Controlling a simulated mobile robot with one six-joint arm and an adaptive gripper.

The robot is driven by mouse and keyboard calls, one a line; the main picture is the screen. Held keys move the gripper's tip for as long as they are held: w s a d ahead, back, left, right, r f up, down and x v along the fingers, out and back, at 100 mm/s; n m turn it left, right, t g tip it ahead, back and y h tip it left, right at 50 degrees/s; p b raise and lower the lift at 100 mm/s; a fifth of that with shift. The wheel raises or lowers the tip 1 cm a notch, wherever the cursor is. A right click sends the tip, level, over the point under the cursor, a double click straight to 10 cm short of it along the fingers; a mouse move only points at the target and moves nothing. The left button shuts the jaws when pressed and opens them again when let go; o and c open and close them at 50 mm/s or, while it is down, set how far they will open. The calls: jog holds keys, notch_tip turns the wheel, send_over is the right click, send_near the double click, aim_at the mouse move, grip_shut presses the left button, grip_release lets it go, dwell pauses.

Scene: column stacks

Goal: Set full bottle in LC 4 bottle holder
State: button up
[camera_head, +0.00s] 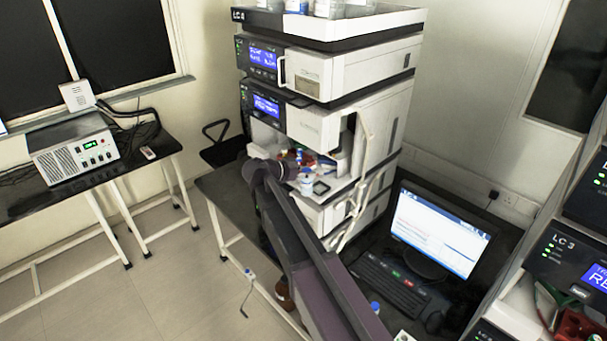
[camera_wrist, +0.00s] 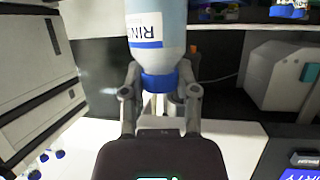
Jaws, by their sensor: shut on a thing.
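In the wrist view, my gripper (camera_wrist: 160,88) is shut on a bottle (camera_wrist: 170,18) at its blue cap and neck. The bottle has a pale blue body and a white and blue label reading "RIN", upside down in this picture; its far end is cut off by the frame. In the head view, the LC 4 bottle holder (camera_head: 330,42) is the white tray with a dark front on top of the central stack, and several bottles stand in it. My arm reaches toward the stack's open middle bay, well below the holder. My gripper is not clear in the head view.
A small blue-capped bottle (camera_head: 306,184) shows by the bay; I cannot tell whether it is the held one. A monitor (camera_head: 437,230) and keyboard (camera_head: 388,285) are on the dark bench right of my arm.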

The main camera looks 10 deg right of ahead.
jog(key=shift+w+d, duration=0.8)
jog(key=shift+d, duration=0.3)
jog(key=shift+w+d, duration=0.75)
jog(key=shift+d, duration=0.3)
jog(key=shift+w+d, duration=0.3)
jog(key=shift+d, duration=0.1)
jog(key=shift+f+b, duration=0.9)
dwell(0.8)
dwell(0.4)
jog(key=o, duration=1)
jog(key=shift+c, duration=0.2)
jog(key=shift+r, duration=0.2)
